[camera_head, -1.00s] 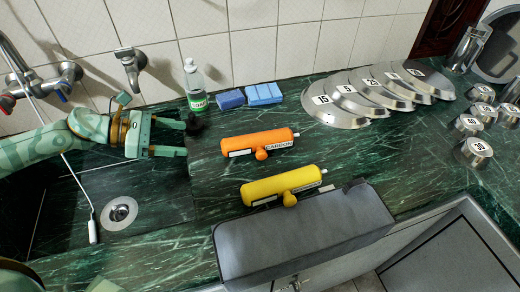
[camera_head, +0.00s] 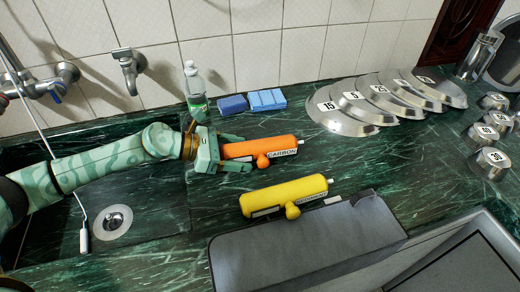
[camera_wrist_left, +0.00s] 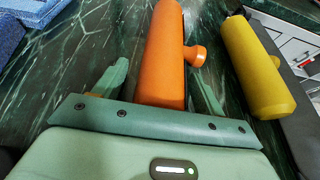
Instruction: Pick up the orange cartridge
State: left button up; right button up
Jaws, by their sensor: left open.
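The orange cartridge (camera_head: 264,148) lies on the green marble counter, with a "CARBON" label near its right end. In the left wrist view the orange cartridge (camera_wrist_left: 162,55) reaches in between the fingers of my left gripper (camera_wrist_left: 160,85). My left gripper (camera_head: 234,152) is open, with its fingers on both sides of the cartridge's left end. The yellow cartridge (camera_head: 284,194) lies nearer the front, and it also shows in the left wrist view (camera_wrist_left: 256,66). My right gripper is not in view.
A grey box (camera_head: 305,250) stands in front of the yellow cartridge. Blue sponges (camera_head: 266,98) and a clear bottle (camera_head: 195,90) are behind. Metal lids (camera_head: 350,112) stand at the right back. A sink with a drain (camera_head: 113,222) is at left.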

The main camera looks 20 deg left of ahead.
aim_at(244, 144)
pick_arm(q)
jog(key=shift+d, duration=0.1)
jog(key=shift+c, duration=0.3)
jog(key=c, duration=1.2)
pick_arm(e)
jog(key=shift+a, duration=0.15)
pick_arm(q)
jog(key=shift+r, duration=0.1)
